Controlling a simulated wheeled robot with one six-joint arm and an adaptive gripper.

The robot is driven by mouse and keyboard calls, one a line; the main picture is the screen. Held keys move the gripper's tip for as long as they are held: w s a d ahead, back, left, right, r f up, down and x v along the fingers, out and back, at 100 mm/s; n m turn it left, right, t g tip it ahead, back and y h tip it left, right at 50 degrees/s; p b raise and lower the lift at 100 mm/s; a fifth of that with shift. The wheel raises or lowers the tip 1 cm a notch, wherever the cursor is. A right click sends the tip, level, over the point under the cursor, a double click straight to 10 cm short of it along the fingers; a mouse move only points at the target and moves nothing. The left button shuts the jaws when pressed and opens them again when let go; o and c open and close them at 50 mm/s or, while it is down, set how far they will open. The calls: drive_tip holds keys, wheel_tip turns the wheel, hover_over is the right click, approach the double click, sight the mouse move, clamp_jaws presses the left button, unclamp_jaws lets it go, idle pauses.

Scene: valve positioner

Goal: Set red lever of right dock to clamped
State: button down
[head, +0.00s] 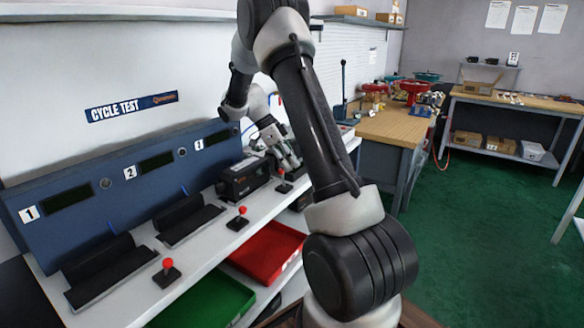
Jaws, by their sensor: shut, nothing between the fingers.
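The right dock, marked 3, holds a black boxy positioner (240,183). Its red-knobbed lever (281,174) stands on the white bench just to the right of the positioner. My gripper (292,165) is shut and empty, reaching down over the right dock. Its fingers are close to the red knob, slightly behind and to the right in the picture. I cannot tell whether they touch it. My own arm link hides part of the bench to the right of the lever.
Docks 1 and 2 have empty black cradles (182,227) and their own red levers (167,268) and (241,212). A blue panel (75,215) stands behind. Green (205,300) and red (265,252) trays lie below the bench. Green floor is open at the right.

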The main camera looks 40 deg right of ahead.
drive_tip(key=shift+r, duration=0.85)
drive_tip(key=d+v, duration=0.1)
drive_tip(key=v, duration=0.8)
drive_tip(key=shift+w+d+r, duration=0.2)
drive_tip(key=shift+w+r, duration=0.1)
drive_tip(key=shift+r, duration=0.05)
